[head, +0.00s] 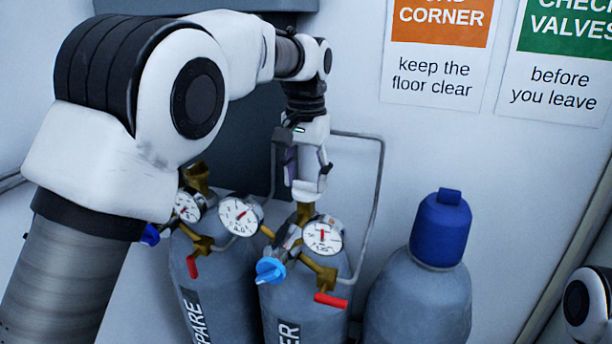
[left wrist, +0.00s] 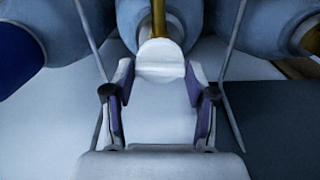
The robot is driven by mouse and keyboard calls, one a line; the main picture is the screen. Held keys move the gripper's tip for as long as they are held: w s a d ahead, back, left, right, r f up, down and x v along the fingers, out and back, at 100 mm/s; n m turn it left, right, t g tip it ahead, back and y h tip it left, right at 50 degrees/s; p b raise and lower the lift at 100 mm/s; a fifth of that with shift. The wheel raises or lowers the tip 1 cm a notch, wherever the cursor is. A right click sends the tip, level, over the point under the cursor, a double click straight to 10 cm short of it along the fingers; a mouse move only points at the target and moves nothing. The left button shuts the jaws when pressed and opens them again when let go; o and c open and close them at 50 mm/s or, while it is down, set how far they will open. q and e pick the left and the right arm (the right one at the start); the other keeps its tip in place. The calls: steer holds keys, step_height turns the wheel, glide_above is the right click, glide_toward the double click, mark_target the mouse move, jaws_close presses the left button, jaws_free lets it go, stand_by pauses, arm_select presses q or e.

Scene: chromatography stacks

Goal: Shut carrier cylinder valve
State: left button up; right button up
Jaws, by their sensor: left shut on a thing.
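The carrier cylinder (head: 285,315) is the middle grey one, its label partly legible as "ER". It bears a brass valve (head: 305,212), a round gauge (head: 322,236), a blue knob (head: 270,270) and a red lever (head: 331,300). My left gripper (head: 307,183) points down from above, right over the brass valve. In the left wrist view its purple-padded fingers are around a white round valve knob (left wrist: 160,58), with the brass stem beyond it. The gripper is shut on this knob; the exact finger contact is hard to see. My right gripper is out of view.
The cylinder marked "PARE" (head: 205,305) stands close on the left, with gauges and a red lever. A blue-capped cylinder (head: 440,235) stands at right. A thin grey pipe (head: 378,200) loops close beside my gripper. Signs hang on the wall behind.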

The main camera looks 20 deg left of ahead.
arm_select(q)
steer(key=m, duration=0.3)
steer(key=shift+m, duration=0.4)
steer(key=m, duration=0.4)
steer(key=shift+f+m, duration=0.1)
steer(key=shift+m, duration=0.2)
steer(key=m, duration=0.4)
steer(key=shift+m, duration=2.2)
steer(key=o, duration=1.2)
steer(key=shift+c, duration=0.2)
